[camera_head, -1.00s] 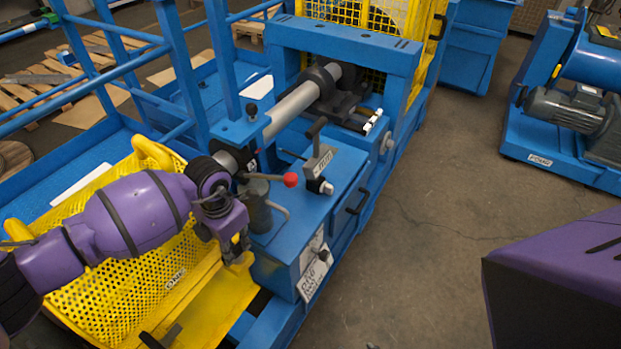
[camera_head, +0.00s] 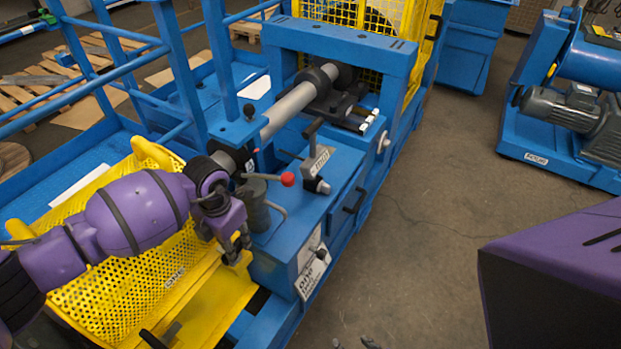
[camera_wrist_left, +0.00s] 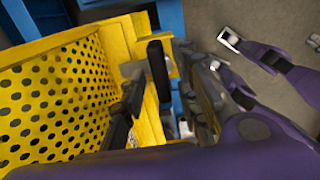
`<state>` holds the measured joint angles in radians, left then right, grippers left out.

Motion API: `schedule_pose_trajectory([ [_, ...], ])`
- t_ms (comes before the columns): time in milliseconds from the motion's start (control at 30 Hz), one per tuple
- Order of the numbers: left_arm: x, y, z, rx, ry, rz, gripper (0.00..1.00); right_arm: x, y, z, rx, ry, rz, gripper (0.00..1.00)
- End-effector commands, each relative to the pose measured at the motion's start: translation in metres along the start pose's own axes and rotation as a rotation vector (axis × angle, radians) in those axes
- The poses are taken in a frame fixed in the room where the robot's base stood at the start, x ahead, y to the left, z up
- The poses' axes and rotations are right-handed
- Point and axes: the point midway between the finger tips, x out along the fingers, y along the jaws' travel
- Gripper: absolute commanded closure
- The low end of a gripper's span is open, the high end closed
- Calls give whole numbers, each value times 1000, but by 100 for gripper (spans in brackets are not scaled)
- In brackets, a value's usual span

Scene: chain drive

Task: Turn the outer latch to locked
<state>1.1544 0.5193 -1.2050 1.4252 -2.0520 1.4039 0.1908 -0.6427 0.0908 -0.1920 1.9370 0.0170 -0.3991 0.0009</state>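Dark latch parts (camera_head: 160,337) show at the low front end of the yellow guard in the head view; which one is the outer latch I cannot tell. My left gripper (camera_head: 238,250) hangs beside the guard's right end, near the blue housing. In the left wrist view its two fingers (camera_wrist_left: 163,105) stand apart. A black oval handle (camera_wrist_left: 158,70) shows between and beyond them; contact is not clear. My right gripper (camera_head: 354,343) shows only as two separated dark tips at the bottom edge.
The perforated yellow guard (camera_head: 115,275) lies under my left arm. A lever with a red knob (camera_head: 288,179) and a grey lever unit (camera_head: 317,163) stand on the blue machine (camera_head: 300,215).

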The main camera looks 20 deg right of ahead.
Motion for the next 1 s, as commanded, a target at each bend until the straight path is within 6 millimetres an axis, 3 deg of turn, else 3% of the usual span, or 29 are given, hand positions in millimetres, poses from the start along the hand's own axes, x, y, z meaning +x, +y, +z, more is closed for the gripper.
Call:
schedule_pose_trajectory([
  [200,0,0,0,1,1,0,67,1,0,-2,-1,4,-1,56],
  [300,-1,0,0,2,0,0,67,11,-5,-24,-7,38,-10,56],
  [367,-5,0,0,2,-1,1,67,11,-4,-24,-7,39,-10,56],
  [800,-89,1,0,2,-1,3,67,10,-3,-23,-9,38,-8,56],
  [1000,-114,0,0,2,0,1,67,10,-3,-23,-9,38,-8,56],
])
